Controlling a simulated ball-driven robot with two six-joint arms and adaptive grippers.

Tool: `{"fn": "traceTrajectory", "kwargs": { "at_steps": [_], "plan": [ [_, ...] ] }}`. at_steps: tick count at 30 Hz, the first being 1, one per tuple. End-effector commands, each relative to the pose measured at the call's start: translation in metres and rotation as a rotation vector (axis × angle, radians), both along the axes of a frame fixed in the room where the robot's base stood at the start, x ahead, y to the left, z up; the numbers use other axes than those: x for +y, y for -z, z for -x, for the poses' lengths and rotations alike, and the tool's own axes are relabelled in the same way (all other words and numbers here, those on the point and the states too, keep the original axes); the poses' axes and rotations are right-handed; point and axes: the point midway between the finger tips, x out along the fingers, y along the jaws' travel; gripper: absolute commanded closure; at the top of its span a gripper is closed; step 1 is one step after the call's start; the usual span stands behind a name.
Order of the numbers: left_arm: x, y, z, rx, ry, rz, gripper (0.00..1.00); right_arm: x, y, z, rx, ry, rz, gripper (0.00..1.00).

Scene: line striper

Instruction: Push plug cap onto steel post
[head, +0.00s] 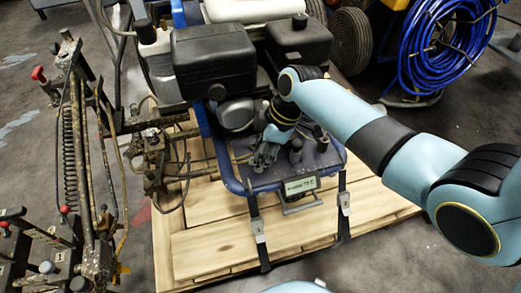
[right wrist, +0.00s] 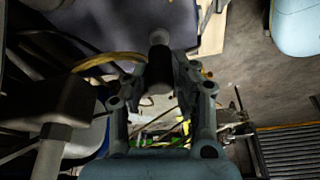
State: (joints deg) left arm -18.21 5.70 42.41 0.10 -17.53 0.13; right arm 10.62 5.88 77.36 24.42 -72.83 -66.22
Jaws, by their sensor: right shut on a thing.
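My right gripper (head: 264,157) reaches down over the blue deck (head: 262,183) of the striper in the head view. In the right wrist view, the right gripper (right wrist: 163,84) has its two grey fingers closed around a dark piece, which looks like the plug cap (right wrist: 160,70). In the head view the fingers largely hide the held piece. My left gripper is not in view.
A short dark upright (head: 295,150) stands on the deck right of the gripper. A black engine box (head: 213,58) rises behind it. A small display (head: 302,185) sits at the deck's front edge. Hoses and the spray frame (head: 85,150) crowd the left.

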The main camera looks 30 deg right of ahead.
Motion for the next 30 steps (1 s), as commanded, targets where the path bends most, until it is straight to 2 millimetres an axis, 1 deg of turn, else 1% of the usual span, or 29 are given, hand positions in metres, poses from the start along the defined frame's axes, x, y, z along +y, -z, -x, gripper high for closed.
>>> {"fn": "traceTrajectory", "kwargs": {
  "at_steps": [14,30],
  "plan": [
    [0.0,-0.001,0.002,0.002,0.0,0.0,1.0,0.0,0.001,0.0,0.0,0.0,0.0,1.0],
    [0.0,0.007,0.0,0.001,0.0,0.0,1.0,0.0,0.014,0.0,0.0,0.0,0.0,1.0]
  ]
}}
